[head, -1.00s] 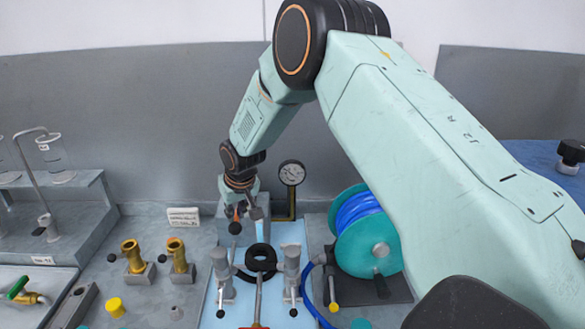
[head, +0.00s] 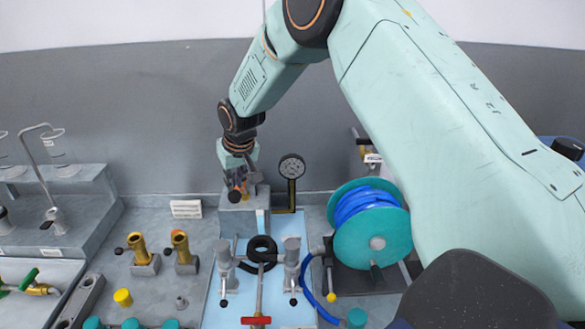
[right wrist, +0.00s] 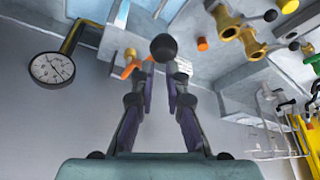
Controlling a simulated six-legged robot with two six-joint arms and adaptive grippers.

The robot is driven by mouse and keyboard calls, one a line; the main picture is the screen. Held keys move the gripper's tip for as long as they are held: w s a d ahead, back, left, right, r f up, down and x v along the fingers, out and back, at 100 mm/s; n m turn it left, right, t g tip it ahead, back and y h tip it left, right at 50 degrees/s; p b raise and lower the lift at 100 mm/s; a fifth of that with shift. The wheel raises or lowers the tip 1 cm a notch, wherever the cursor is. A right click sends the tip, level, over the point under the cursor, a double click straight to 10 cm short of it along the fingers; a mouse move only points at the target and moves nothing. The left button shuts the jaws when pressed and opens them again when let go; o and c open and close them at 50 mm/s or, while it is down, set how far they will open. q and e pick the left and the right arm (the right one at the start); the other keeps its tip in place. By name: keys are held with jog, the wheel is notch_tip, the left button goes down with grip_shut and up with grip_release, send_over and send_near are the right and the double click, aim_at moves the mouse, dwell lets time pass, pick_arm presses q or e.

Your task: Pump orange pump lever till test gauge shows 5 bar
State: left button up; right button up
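My right gripper (head: 240,185) is over the grey pump block (head: 243,218). In the right wrist view its two fingers (right wrist: 160,72) close in around the lever's black ball knob (right wrist: 163,47), which sits at the fingertips. The orange part of the pump lever (right wrist: 130,65) shows just left of them, partly hidden by a finger. In the head view the knob (head: 234,197) hangs just below the gripper. The round white test gauge (head: 291,167) stands right of the gripper; it also shows in the right wrist view (right wrist: 52,69). Its reading is too small to tell. My left gripper is not in view.
A teal hose reel with blue hose (head: 372,230) stands right of the light blue mat. Grey clamps and a black ring (head: 262,250) lie in front of the pump. Brass fittings (head: 138,250) and a small white sign (head: 186,209) are to the left.

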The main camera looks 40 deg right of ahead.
aim_at(240, 194)
jog(key=shift+w, duration=0.1)
jog(key=shift+f, duration=0.15)
jog(key=f+b, duration=0.1)
jog(key=f, duration=0.2)
jog(key=s+f+b, duration=0.1)
jog(key=shift+s+a+f+b, duration=0.1)
jog(key=shift+a+f+b, duration=0.1)
jog(key=shift+a+b, duration=0.1)
notch_tip(240, 194, down, 9)
jog(key=b, duration=0.5)
jog(key=r+p, duration=0.5)
jog(key=w+d+r+p, duration=0.1)
jog(key=r+p, duration=0.1)
jog(key=r, duration=0.1)
jog(key=shift+d+r, duration=0.1)
jog(key=shift+r, duration=0.05)
notch_tip(240, 194, up, 4)
jog(key=shift+w+r+p, duration=0.15)
jog(key=shift+r+p, duration=0.05)
jog(key=shift+p, duration=0.15)
jog(key=shift+r, duration=0.3)
jog(key=shift+d, duration=0.25)
